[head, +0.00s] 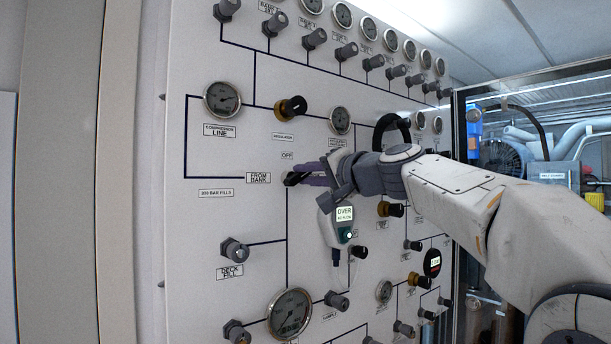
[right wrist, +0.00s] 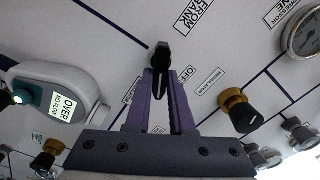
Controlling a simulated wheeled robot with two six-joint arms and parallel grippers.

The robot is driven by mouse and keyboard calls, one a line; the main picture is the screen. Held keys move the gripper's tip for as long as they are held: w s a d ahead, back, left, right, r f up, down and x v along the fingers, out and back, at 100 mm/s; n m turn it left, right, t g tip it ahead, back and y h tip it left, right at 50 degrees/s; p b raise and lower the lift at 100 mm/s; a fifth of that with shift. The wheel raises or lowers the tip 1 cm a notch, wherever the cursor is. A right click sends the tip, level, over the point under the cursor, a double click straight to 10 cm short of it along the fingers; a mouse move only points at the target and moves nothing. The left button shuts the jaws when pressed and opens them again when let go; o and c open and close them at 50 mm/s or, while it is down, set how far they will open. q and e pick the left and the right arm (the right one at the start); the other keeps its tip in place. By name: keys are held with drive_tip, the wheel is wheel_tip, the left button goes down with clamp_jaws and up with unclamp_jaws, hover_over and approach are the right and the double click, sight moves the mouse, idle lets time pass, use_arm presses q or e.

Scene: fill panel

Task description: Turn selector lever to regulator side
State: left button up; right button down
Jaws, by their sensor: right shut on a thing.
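The black selector lever (head: 290,180) is on the white panel, just right of the FROM BANK label (head: 258,178) and below the OFF label (head: 287,155). My right gripper (head: 305,178) reaches it from the right, its purple fingers at the lever. In the right wrist view the lever (right wrist: 159,53) sits between the two fingertips (right wrist: 160,75), and the gripper is shut on it. The fingers partly hide the lever in the head view. The REGULATOR label (head: 283,137) is above, under a black and brass knob (head: 291,107). My left gripper is not in view.
A flow meter (head: 344,214) with a lit OVER display hangs just below my right gripper. The compression line gauge (head: 222,99) is upper left. Several knobs and gauges stick out around the panel.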

drive_tip(key=m, duration=0.5)
drive_tip(key=shift+w+d+f+m, duration=0.1)
drive_tip(key=shift+d+f+m, duration=0.05)
drive_tip(key=shift+f+m, duration=0.25)
idle(0.4)
drive_tip(key=c, duration=0.8)
unclamp_jaws()
drive_tip(key=b+v, duration=0.3)
drive_tip(key=v, duration=0.7)
drive_tip(key=shift+s+d+b, duration=0.15)
drive_tip(key=shift+s+b, duration=0.05)
drive_tip(key=shift+b, duration=0.2)
drive_tip(key=shift+f, duration=0.1)
